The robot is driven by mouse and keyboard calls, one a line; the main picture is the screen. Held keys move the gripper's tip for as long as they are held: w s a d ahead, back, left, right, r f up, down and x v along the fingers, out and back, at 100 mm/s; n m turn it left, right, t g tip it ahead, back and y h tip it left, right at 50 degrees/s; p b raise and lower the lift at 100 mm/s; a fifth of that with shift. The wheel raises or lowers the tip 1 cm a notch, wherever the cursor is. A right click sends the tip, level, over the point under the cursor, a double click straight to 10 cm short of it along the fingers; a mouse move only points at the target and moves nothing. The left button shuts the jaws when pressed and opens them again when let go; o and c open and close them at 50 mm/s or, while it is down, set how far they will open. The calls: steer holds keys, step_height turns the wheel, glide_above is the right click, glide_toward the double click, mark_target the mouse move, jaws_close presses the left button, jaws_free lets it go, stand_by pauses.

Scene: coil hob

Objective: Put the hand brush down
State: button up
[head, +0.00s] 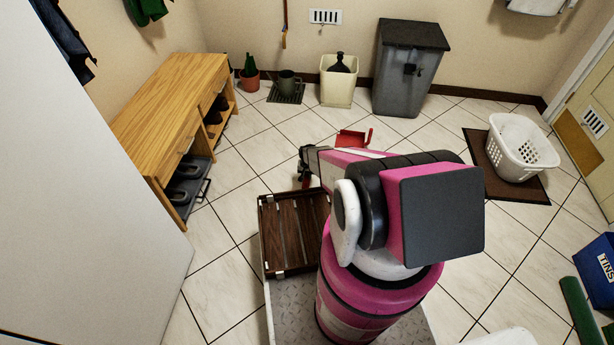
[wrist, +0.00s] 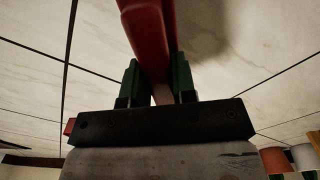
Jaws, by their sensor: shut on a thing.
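The hand brush (wrist: 150,35) is red and fills the top middle of the wrist view. My gripper (wrist: 157,82) is shut on it, with one green finger on each side of the red part. In the head view my gripper (head: 304,172) reaches out above the floor, beyond the wooden crate. Only a small red bit shows there, and my arm hides the rest of the brush. Tiled floor lies behind the brush in the wrist view; I cannot tell how high above it the brush is.
A red dustpan (head: 352,139) lies on the floor beyond my arm. A slatted wooden crate (head: 264,240) is at my front left. A wooden bench (head: 165,95) stands left, a grey bin (head: 408,75) at the back, a white basket (head: 520,145) right. Floor left of the dustpan is clear.

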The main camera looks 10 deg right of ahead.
steer(key=shift+f, duration=0.15)
steer(key=o, duration=0.8)
steer(key=shift+o, duration=0.2)
step_height(320, 180, up, 12)
steer(key=s+r+n, duration=0.1)
steer(key=s+r, duration=0.6)
steer(key=r, duration=0.5)
steer(key=s+r+n, duration=0.1)
steer(key=s+r, duration=0.6)
steer(key=r, duration=0.6)
steer(key=s+r+n, duration=0.1)
steer(key=s+r, duration=0.6)
steer(key=r, duration=0.6)
steer(key=shift+r+n, duration=0.15)
steer(key=shift+n, duration=0.15)
